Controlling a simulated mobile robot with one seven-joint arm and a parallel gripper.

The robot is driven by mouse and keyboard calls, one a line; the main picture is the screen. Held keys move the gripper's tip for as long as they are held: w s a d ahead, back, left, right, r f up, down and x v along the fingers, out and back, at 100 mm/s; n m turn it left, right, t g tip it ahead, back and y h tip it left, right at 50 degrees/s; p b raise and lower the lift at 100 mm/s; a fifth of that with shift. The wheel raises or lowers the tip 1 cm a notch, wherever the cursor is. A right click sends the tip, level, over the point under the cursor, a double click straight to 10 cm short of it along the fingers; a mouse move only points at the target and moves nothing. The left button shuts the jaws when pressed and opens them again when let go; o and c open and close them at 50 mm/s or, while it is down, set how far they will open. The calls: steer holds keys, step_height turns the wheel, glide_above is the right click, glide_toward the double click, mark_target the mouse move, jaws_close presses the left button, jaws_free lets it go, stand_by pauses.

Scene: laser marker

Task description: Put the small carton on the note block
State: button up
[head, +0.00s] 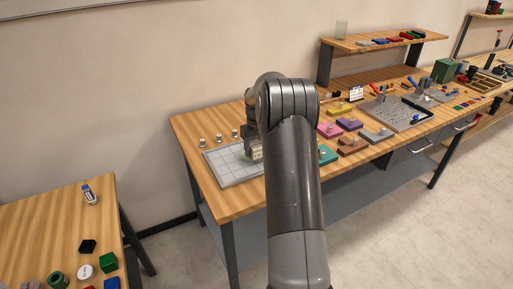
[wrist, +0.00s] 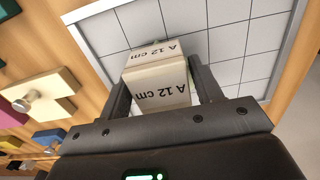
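A small beige carton marked "A 12 cm" (wrist: 158,86) sits between the two fingers of my gripper (wrist: 156,75) in the wrist view. The fingertips meet its two sides, so my gripper looks shut on it. In the head view my gripper (head: 254,145) is over the right part of a grid-marked plate (head: 223,170), and a bit of the carton (head: 257,154) shows beside my arm. I cannot tell whether the carton touches the plate. I cannot pick out the note block in either view.
A perforated plate (head: 396,114) is further right. A separate table (head: 40,220) at left holds a small bottle (head: 89,195) and blocks.

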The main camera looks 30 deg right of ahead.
mark_target(256, 144)
steer(key=shift+o, duration=1.1)
steer(key=shift+r, duration=0.1)
step_height(256, 144, up, 12)
steer(key=s+a+r+t, duration=0.1)
steer(key=s+a+r, duration=0.6)
steer(key=a+r, duration=0.1)
steer(key=s+a+r+t, duration=0.2)
steer(key=s+a+r, duration=0.2)
steer(key=s+a, duration=0.45)
steer(key=s+a+f+t, duration=0.1)
steer(key=s+a, duration=0.1)
steer(key=s, duration=0.5)
steer(key=s+a+f, duration=0.2)
steer(key=s+a, duration=0.1)
steer(key=s, duration=0.5)
steer(key=s+a+f+t, duration=0.1)
steer(key=s+a+f, duration=0.1)
steer(key=s, duration=0.5)
steer(key=shift+s+a+t, duration=0.25)
steer(key=shift+t, duration=0.05)
